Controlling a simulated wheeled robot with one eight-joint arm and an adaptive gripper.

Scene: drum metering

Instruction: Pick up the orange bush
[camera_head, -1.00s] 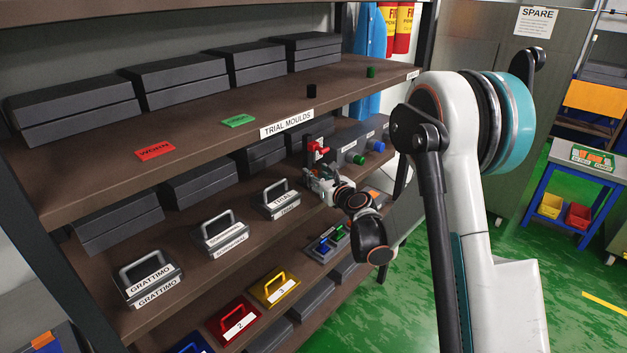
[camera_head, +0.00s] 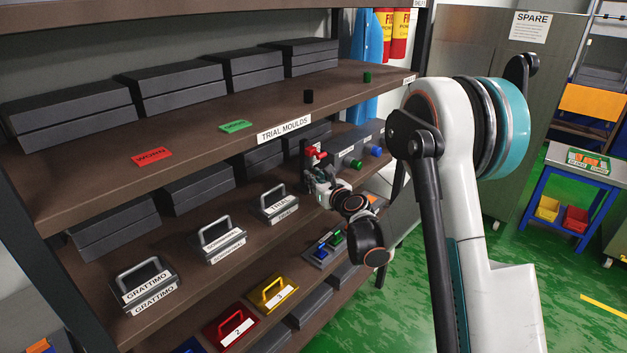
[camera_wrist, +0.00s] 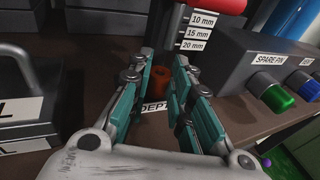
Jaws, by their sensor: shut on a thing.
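The orange bush (camera_wrist: 160,79) is a small upright cylinder between my fingertips in the wrist view. My gripper (camera_wrist: 161,86) is shut on it, with a teal-padded finger on each side. Behind the bush stands a post with 10 mm, 15 mm and 20 mm labels (camera_wrist: 197,32) and a red part on top. A label partly reading "DEPT" (camera_wrist: 154,106) is below the bush. In the head view my gripper (camera_head: 317,180) is at the middle shelf, below the red part (camera_head: 315,153); the bush cannot be made out there.
A grey box marked SPARE PIN (camera_wrist: 262,62), with green and blue knobs, is close on the right. A handled mould (camera_wrist: 22,105) is on the left. The upper shelf (camera_head: 215,108) is overhead, holding a black cylinder (camera_head: 308,96) and a green cylinder (camera_head: 367,77).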

